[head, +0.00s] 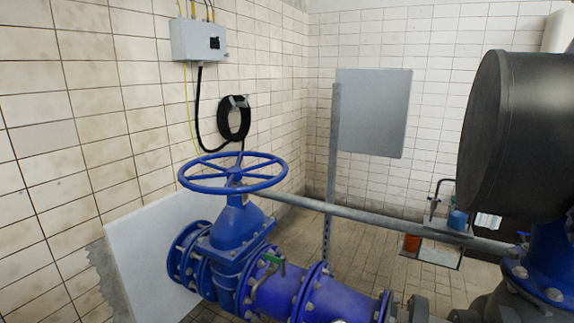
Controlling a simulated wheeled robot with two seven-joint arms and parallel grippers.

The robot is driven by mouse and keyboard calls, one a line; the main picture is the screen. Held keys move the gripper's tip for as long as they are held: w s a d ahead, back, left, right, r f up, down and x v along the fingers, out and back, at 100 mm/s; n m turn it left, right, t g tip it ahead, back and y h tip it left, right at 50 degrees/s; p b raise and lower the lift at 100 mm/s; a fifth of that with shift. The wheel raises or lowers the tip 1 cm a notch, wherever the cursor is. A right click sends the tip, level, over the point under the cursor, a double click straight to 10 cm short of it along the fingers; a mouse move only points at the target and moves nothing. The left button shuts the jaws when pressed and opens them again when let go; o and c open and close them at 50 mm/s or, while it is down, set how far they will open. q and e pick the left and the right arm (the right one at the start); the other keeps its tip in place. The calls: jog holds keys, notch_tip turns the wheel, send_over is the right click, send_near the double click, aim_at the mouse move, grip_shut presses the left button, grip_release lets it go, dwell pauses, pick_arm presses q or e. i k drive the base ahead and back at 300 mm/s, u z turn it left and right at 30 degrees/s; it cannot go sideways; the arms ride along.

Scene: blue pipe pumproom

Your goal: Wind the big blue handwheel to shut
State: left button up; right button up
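The big blue handwheel (232,172) lies roughly level on top of a blue gate valve (235,235), left of centre in the head view. It has a round rim with spokes meeting at a hub on the valve stem. The valve is bolted into a blue pipe (310,296) that runs to the lower right. Neither of my grippers shows in the head view, and nothing touches the wheel. How far the valve is open cannot be told.
A metal rail (400,225) runs right from behind the valve, past an upright post (331,180). A large dark cylinder (515,135) stands at right. A grey box (198,41) and coiled black hose (234,118) hang on the left wall.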

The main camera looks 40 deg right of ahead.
aim_at(234, 173)
jog(key=z, duration=0.6)
jog(key=i, duration=1.65)
jog(key=z, duration=0.55)
